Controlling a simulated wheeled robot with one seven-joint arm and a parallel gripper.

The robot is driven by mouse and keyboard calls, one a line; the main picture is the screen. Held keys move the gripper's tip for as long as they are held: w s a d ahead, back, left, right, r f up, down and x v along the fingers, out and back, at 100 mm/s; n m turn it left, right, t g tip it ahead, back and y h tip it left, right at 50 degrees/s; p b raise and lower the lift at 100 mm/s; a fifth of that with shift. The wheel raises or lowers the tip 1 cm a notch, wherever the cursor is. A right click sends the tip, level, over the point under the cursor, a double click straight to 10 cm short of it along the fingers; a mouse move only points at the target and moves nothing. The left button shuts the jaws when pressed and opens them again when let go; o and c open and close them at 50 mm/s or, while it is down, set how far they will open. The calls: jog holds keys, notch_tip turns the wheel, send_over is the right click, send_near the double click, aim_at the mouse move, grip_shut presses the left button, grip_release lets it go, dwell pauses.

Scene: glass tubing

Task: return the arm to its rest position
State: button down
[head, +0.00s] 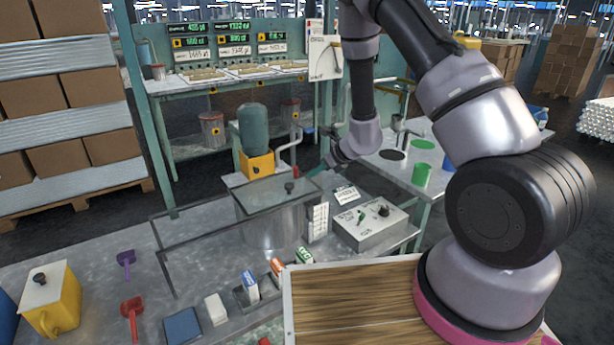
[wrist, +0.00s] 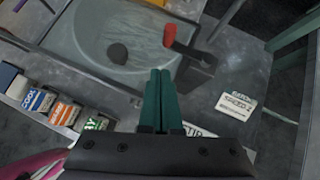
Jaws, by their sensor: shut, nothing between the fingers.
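My gripper (head: 316,171) hangs over the workbench in the head view, beside the right side of the round metal vat (head: 270,228) with a clear lid and a dark knob. In the wrist view the green fingers of my gripper (wrist: 162,75) lie together, shut and empty. They point toward the vat (wrist: 95,45), seen from above, and a red-tipped dark fitting (wrist: 170,36) at its rim. My arm reaches out from its base on the wooden top, bent at the elbow.
A grey control box (head: 370,226) with knobs stands right of the vat. A yellow pump with a green tank (head: 254,128) is behind it. Small cartons (head: 250,286), a red scoop (head: 132,310) and a yellow container (head: 52,300) lie in front. A green cup (head: 421,174) stands on the right table.

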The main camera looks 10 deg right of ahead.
jog(key=s+r+n+g+y, duration=0.1)
jog(key=s+r+n, duration=0.55)
jog(key=r, duration=0.75)
jog(key=s+r+n+g+y, duration=0.15)
jog(key=s+r+n, duration=0.45)
jog(key=r, duration=0.7)
jog(key=s+d+r+n+t+h, duration=0.1)
jog(key=s+d+r+n+h, duration=0.2)
jog(key=s+d+r+n, duration=0.2)
jog(key=s+d+r+n+t+h, duration=0.2)
jog(key=s+d+r+n, duration=0.3)
jog(key=s, duration=0.7)
jog(key=d+r+h, duration=0.1)
jog(key=d+r, duration=0.1)
jog(key=d, duration=0.1)
jog(key=shift+d+r+h, duration=0.15)
jog(key=shift+r+h, duration=0.1)
jog(key=shift+h, duration=0.1)
